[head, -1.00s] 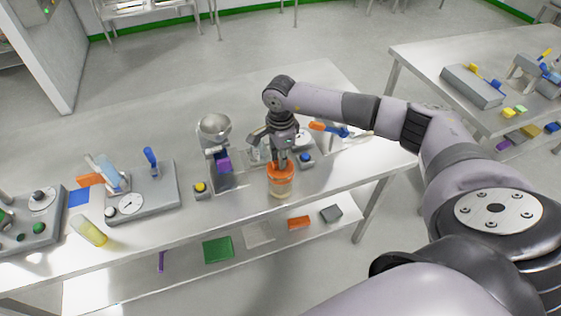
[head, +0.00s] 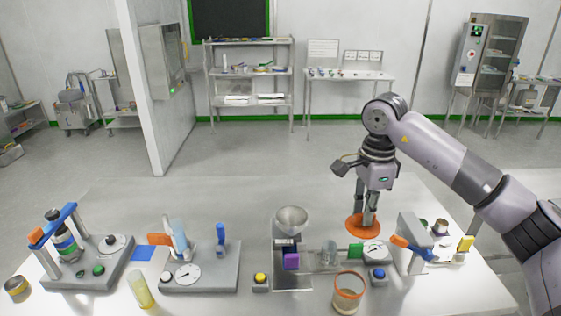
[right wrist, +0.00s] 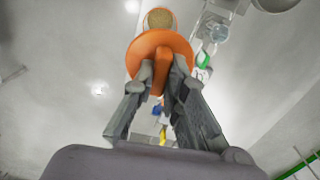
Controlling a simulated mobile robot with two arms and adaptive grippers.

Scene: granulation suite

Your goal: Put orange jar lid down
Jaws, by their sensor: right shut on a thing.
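The orange jar lid (head: 363,226) is in my right gripper (head: 367,214), near the back part of the steel table in the head view. My right gripper is shut on the lid's upright grip. In the right wrist view the fingers (right wrist: 160,85) pinch that grip, and the lid's disc (right wrist: 143,48) lies beyond them. I cannot tell whether the lid touches the tabletop. The open jar (head: 347,293) with an orange rim stands at the front edge of the table, apart from the lid. My left gripper is not in view.
A device with a steel bowl (head: 291,220) stands left of the lid. A grey stand (head: 411,243) with an orange and blue handle is to its right. A dial gauge (head: 375,251) sits in front. The tabletop behind the bowl (head: 240,200) is clear.

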